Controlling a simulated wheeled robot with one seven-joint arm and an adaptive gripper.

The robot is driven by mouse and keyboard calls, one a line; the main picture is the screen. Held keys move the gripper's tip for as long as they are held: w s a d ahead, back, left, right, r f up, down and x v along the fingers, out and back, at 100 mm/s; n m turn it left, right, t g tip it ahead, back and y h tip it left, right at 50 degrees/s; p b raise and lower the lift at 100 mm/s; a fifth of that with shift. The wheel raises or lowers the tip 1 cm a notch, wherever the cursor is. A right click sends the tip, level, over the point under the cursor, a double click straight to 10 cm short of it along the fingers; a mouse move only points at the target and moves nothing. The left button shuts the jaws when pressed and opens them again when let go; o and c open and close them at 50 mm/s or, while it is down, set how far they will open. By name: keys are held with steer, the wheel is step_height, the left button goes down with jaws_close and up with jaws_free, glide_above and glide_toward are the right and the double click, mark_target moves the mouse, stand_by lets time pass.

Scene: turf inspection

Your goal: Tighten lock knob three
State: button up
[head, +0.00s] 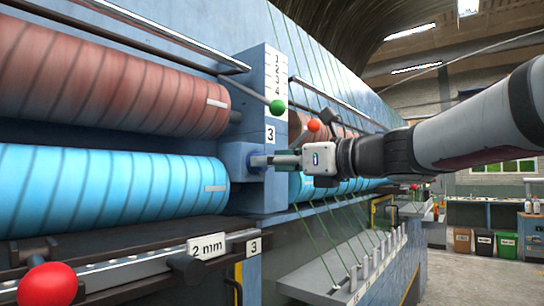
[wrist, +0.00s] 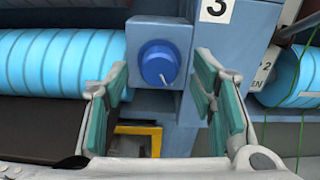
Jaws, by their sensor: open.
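Lock knob three is a round blue knob (wrist: 158,64) on a blue-grey block in the wrist view, below a label "3" (wrist: 216,9). A short white mark shows at the lower part of its face. My gripper (wrist: 164,85) is open, with one teal-padded finger on each side of the knob in the picture, and a gap shows on both sides. In the head view my gripper (head: 285,160) reaches in from the right, its fingertips close to the blue knob (head: 257,161), which is partly hidden. I cannot tell whether the fingertips reach past the knob's face.
A red roller (head: 110,80) and a light blue roller (head: 110,190) lie left of the post. A green ball lever (head: 277,106) and an orange-red ball (head: 314,125) stick out above my gripper. A red ball knob (head: 47,285) is at lower left. Open floor lies right.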

steer(key=shift+w+a, duration=0.4)
steer(key=shift+a, duration=0.1)
steer(key=c, duration=1.1)
steer(key=shift+c, duration=0.2)
